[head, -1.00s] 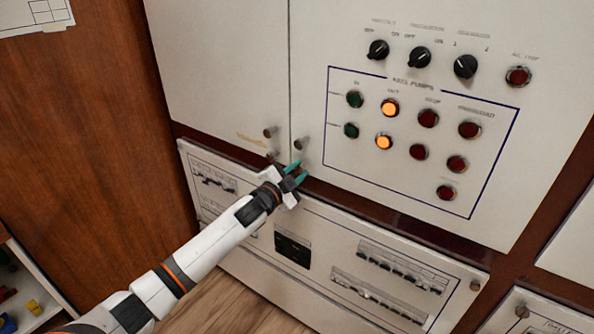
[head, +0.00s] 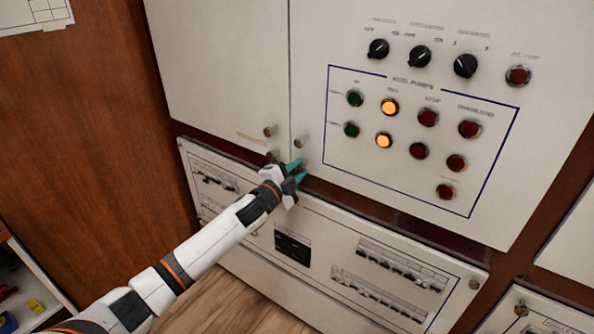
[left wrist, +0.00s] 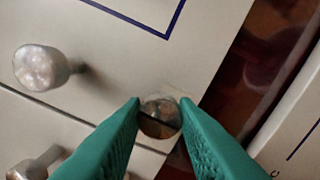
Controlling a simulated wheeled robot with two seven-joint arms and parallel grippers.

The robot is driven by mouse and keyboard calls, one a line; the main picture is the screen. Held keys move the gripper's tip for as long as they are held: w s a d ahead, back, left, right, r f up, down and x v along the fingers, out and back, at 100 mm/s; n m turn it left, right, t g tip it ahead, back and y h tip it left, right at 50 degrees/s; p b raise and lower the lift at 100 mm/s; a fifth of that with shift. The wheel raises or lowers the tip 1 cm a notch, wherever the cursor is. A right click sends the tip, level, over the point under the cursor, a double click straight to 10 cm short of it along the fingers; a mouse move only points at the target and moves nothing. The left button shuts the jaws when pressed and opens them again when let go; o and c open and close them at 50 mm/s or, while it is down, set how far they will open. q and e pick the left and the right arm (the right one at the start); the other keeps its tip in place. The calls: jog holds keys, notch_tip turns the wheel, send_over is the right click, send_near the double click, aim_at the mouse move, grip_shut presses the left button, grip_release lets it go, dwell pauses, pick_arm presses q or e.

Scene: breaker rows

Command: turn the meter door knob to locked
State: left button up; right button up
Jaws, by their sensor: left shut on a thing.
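My left gripper (head: 297,171) is at the lower left corner of the white door with the lamps (head: 310,105). In the left wrist view its green fingers (left wrist: 160,120) are shut on a small round metal knob (left wrist: 160,116), one on each side. A dark slanted line crosses the knob's face. The fingers cover its sides, and I cannot read a locked mark. In the head view the gripper hides this knob. My right gripper is not in view.
A plain metal knob (head: 302,143) stands just above the gripper; it also shows in the left wrist view (left wrist: 42,68). Two more (head: 270,131) (head: 272,155) sit on the left door. Rotary switches (head: 419,57) and lamps (head: 389,107) are to the right. A breaker panel (head: 340,235) lies below.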

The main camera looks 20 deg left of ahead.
pick_arm(q)
jog(key=o, duration=1)
jog(key=shift+s, duration=0.1)
jog(key=b+v, duration=0.1)
jog(key=v, duration=1)
jog(key=shift+s+a, duration=0.1)
jog(key=shift+s, duration=0.25)
jog(key=s+a+f+n+g+y, duration=0.2)
jog(key=f+n, duration=0.1)
jog(key=f, duration=0.9)
jog(key=s+a+f+n+g+y, duration=0.2)
jog(key=a+f, duration=0.1)
jog(key=f, duration=0.8)
jog(key=s+f+n+g, duration=0.2)
jog(key=s+f, duration=0.3)
jog(key=f, duration=0.3)
jog(key=s+f+n+g, duration=0.1)
jog(key=s+f+g, duration=0.1)
jog(key=s+f, duration=0.5)
jog(key=s+d+f+n+g, duration=0.1)
jog(key=s+d+f+g, duration=0.2)
jog(key=s+f, duration=0.4)
jog(key=s+d+f+n+g, duration=0.2)
jog(key=s+d+f, duration=0.2)
jog(key=s, duration=1.2)
jog(key=s+d+f+n+g, duration=0.2)
jog(key=s+d+f+g, duration=0.1)
jog(key=s+f, duration=0.7)
jog(key=shift+s+d+g, duration=0.3)
jog(key=shift+s, duration=0.35)
